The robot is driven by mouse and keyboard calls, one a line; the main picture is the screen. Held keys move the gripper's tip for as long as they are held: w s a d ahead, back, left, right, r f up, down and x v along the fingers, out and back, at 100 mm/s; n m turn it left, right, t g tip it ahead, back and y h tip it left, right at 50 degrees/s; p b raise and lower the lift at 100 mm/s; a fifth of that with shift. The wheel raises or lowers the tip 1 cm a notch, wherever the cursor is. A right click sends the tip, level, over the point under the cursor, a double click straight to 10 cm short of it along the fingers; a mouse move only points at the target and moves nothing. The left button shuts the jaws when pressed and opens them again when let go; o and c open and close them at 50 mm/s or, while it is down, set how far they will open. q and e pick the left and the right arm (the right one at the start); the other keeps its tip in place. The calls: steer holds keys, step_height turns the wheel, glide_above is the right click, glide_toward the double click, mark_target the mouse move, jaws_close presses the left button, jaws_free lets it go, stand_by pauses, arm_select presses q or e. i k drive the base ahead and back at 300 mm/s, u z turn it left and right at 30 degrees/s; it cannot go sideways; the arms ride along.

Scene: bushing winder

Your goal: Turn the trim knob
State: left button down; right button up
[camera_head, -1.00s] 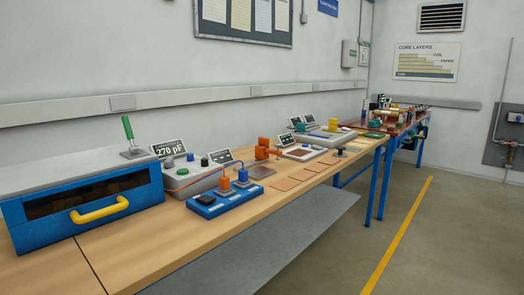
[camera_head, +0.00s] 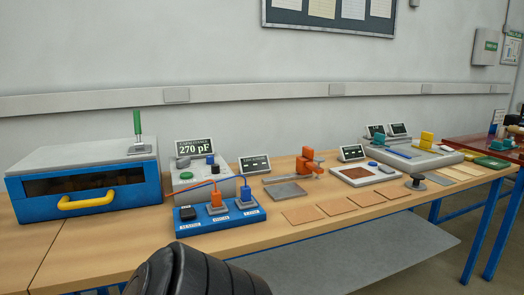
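A grey instrument box (camera_head: 228,183) stands on the wooden bench, with a display (camera_head: 195,147) reading 270 pF behind it. On its top are a green button (camera_head: 186,176), a dark grey round knob (camera_head: 183,162) and a small blue knob (camera_head: 210,160). No readable label shows which control is the trim knob. Neither gripper is in view. A black ribbed part of my own arm shows at the bottom edge, short of the bench.
A blue oven-like box (camera_head: 90,185) with a yellow handle and green lever stands at the left. An orange clamp device (camera_head: 306,163), brown sheets (camera_head: 338,206), a black knob-topped stand (camera_head: 416,181) and a grey machine (camera_head: 415,156) lie to the right. Bare bench shows along the front edge.

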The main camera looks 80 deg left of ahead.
mark_target(210, 159)
steer(key=i, duration=1.85)
steer(key=u, duration=4.3)
